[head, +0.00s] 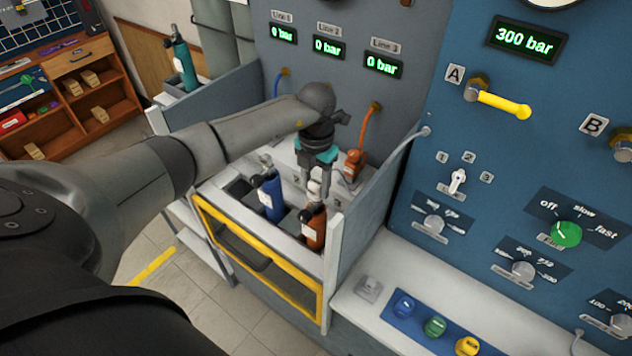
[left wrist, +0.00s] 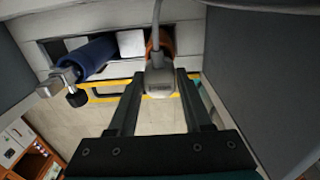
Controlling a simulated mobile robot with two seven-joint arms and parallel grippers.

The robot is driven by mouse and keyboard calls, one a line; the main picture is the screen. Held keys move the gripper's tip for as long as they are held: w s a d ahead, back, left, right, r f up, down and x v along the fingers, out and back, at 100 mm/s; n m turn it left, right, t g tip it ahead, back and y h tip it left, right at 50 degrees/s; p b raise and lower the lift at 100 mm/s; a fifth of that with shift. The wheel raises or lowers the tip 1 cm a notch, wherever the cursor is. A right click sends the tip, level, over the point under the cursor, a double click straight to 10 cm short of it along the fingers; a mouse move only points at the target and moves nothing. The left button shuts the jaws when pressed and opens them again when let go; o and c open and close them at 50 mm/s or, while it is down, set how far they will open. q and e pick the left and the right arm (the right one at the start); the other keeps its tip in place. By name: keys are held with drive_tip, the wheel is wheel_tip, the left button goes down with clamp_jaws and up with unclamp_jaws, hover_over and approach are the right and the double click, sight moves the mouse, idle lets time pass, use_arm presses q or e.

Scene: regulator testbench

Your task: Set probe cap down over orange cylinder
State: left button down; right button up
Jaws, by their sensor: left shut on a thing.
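My left gripper (head: 316,178) is shut on the grey-white probe cap (left wrist: 160,79), which has a grey cable running from its top in the left wrist view. The gripper points down over the front right of the bench. The orange cylinder (head: 314,234) stands upright in a slot there, with a white label, directly below the cap. In the left wrist view the orange cylinder (left wrist: 152,48) shows just behind the cap, partly hidden by it. I cannot tell whether cap and cylinder touch. My right gripper is not in view.
A blue cylinder (head: 271,198) with a valve stands left of the orange one. An orange fitting (head: 353,165) with an orange hose is behind. A grey side panel (head: 375,200) rises close on the right; a yellow-framed front (head: 262,262) is below.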

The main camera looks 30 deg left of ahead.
use_arm(q)
drive_tip(key=shift+f+b, duration=0.55)
drive_tip(key=shift+f, duration=0.15)
drive_tip(key=shift+c, duration=1.2)
unclamp_jaws()
wheel_tip(320, 180, up, 15)
drive_tip(key=shift+r+b, duration=0.2)
drive_tip(key=shift+b, duration=0.15)
drive_tip(key=shift+s+f, duration=0.1)
